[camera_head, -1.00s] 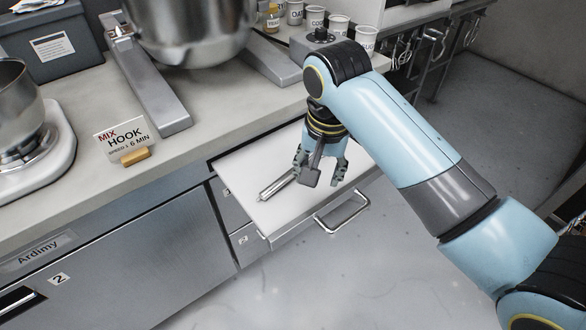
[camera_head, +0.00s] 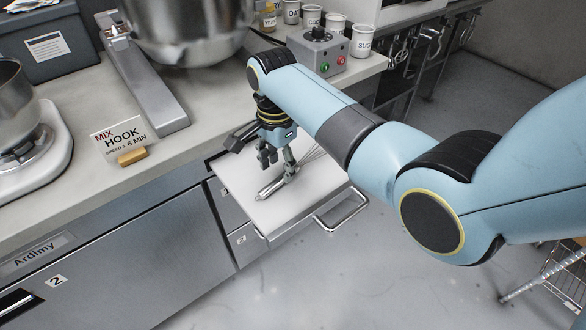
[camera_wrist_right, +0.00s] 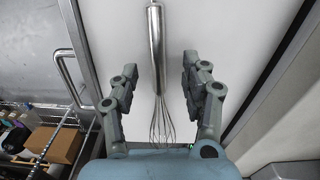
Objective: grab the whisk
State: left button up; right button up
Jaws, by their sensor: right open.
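The whisk (camera_wrist_right: 156,50) lies in the open drawer, with a silver handle and thin wire loops. In the head view its handle (camera_head: 272,188) points to the front left of the white drawer bottom (camera_head: 305,198). My right gripper (camera_head: 277,166) is over the drawer, pointing down. In the right wrist view the open fingers of the right gripper (camera_wrist_right: 158,85) stand on either side of the whisk, apart from it, with the lower handle and the start of the wires between them. Part of the wire end is hidden by the gripper body. My left gripper is not in view.
The drawer has a bar handle (camera_head: 342,210) at its front and raised walls. On the counter above are a sign (camera_head: 123,138), a large mixer bowl (camera_head: 190,30), a control box with buttons (camera_head: 318,50) and several labelled cups. The floor in front is clear.

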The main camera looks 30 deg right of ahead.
aim_at(279, 178)
jog(key=f, duration=0.3)
jog(key=shift+s+a+f, duration=0.1)
jog(key=shift+s+f, duration=0.1)
jog(key=shift+f, duration=0.15)
jog(key=shift+c, duration=0.2)
grip_shut()
